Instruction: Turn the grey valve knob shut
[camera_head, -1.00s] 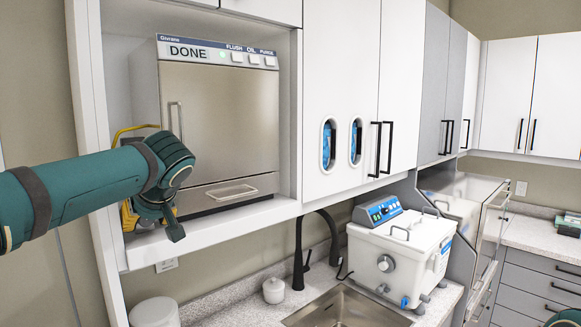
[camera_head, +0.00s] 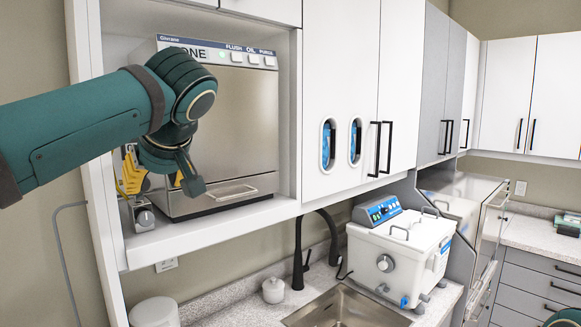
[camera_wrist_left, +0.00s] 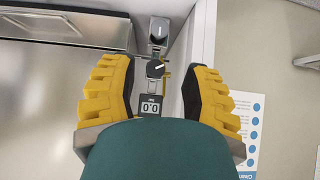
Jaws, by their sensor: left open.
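A grey valve knob (camera_head: 145,218) sits low at the left front of the shelf, beside the steel autoclave. In the left wrist view the grey knob (camera_wrist_left: 159,30) has a white mark and lies beyond the fingertips. A black knob (camera_wrist_left: 155,68) is between it and a small display (camera_wrist_left: 150,106) reading 0.0 upside down. My left gripper (camera_head: 160,188) is open, just above the grey knob in the head view. In the left wrist view its yellow fingers (camera_wrist_left: 160,75) stand on either side of the black knob, apart from it.
The autoclave (camera_head: 240,130) stands close on the right of the knob, its drawer handle (camera_head: 232,194) near. The white cabinet side (camera_head: 100,190) is close on the left. Below are a sink (camera_head: 345,308) and a white bath unit (camera_head: 400,252).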

